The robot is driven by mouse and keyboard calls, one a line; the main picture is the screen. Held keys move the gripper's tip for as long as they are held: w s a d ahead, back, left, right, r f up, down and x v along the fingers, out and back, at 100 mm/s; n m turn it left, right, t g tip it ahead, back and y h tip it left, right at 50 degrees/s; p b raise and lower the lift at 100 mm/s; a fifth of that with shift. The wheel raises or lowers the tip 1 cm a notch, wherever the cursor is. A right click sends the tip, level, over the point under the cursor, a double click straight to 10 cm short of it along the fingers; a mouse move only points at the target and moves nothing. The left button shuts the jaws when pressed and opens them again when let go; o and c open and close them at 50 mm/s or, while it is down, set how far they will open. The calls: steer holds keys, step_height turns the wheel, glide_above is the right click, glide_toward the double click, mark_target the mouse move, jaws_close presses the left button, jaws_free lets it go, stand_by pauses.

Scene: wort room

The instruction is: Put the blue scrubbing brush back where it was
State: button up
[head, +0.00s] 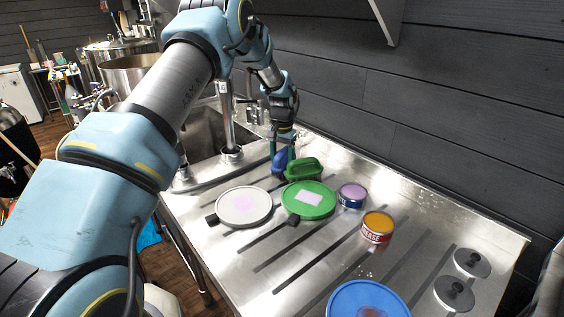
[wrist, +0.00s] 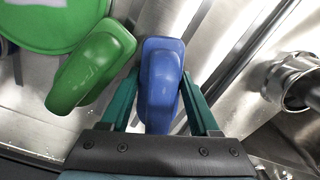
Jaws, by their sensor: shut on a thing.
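The blue scrubbing brush (head: 281,161) is at the back of the steel drainboard, near the sink. It also shows in the wrist view (wrist: 161,80), lying between the two teal fingers. My gripper (head: 283,147) points down over it and is shut on it; in the wrist view the fingers (wrist: 166,100) flank its sides. A green brush (head: 304,169) is close beside it on the right in the head view. Whether the blue brush touches the drainboard I cannot tell.
A white round lid (head: 243,206), a green round lid (head: 309,199), a purple-topped tin (head: 352,195), an orange-topped tin (head: 377,227) and a blue lid (head: 367,301) stand on the drainboard (head: 420,215). A faucet (head: 229,130) and sink are left of the brush. The wall is behind.

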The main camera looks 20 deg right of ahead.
steer(key=o, duration=1.2)
steer(key=shift+f, duration=0.1)
step_height(320, 180, up, 12)
steer(key=b, duration=0.4)
steer(key=shift+r, duration=0.2)
steer(key=s+a+r+n, duration=0.1)
steer(key=s+a+n, duration=0.1)
steer(key=a, duration=0.9)
steer(key=s+a+r+n, duration=0.1)
steer(key=s+a+n, duration=0.1)
steer(key=a, duration=0.9)
steer(key=s+a+f+n, duration=0.1)
steer(key=s+a, duration=0.4)
steer(key=s+a+f+n+t, duration=0.1)
steer(key=s+a+n, duration=0.1)
steer(key=s+a, duration=0.4)
steer(key=s+a+f+n, duration=0.1)
steer(key=s+a+n, duration=0.1)
steer(key=s+a, duration=0.3)
steer(key=shift+s+a+f, duration=0.1)
steer(key=shift+s+a, duration=0.05)
steer(key=shift+a, duration=0.4)
